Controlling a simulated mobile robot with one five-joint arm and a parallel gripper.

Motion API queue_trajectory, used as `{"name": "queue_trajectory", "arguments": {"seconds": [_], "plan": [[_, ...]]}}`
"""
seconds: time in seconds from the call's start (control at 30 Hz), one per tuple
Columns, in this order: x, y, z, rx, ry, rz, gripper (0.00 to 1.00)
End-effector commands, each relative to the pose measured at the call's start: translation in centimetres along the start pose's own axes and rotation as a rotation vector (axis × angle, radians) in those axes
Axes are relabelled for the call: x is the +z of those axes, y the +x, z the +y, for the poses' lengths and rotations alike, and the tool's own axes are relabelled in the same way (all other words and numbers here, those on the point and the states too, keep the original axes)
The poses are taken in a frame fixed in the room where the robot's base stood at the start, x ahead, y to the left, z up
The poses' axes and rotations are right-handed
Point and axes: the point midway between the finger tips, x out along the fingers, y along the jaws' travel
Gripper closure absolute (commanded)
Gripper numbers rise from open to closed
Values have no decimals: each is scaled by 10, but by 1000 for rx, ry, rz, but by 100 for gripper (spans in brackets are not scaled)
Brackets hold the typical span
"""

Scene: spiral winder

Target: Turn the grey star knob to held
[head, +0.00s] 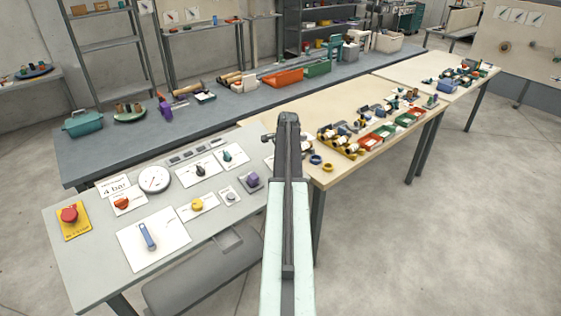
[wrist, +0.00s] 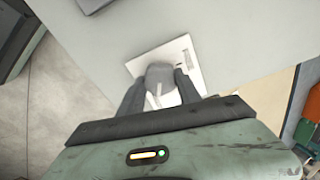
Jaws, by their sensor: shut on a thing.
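The grey star knob (wrist: 159,74) sits on a square white plate (wrist: 196,76) in the wrist view. My gripper (wrist: 160,79) has one dark finger on each side of the knob and is shut on it. The fingers cover the knob's sides, so its star shape is hard to make out. No readable mark shows which setting the knob points to. In the head view my arm stands in front of the right end of the control table, and I cannot make out the held knob or the fingertips there.
The grey control table (head: 85,255) carries a pressure gauge (head: 154,179), a red stop button (head: 69,214), a blue lever (head: 147,236), a yellow knob (head: 197,204) and a purple knob (head: 252,180). A wooden table (head: 345,100) with parts and trays stands at the right.

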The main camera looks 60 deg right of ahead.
Motion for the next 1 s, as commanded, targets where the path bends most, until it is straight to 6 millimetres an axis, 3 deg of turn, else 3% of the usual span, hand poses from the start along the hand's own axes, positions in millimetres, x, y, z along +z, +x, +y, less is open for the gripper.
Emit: {"name": "queue_trajectory", "arguments": {"seconds": [0.5,0.53,0.6,1.0], "plan": [[-1,0,1,2,23,0,100],[-1,0,1,2,23,0,57],[-1,0,1,2,23,0,38],[-1,-5,0,2,21,0,38]]}}
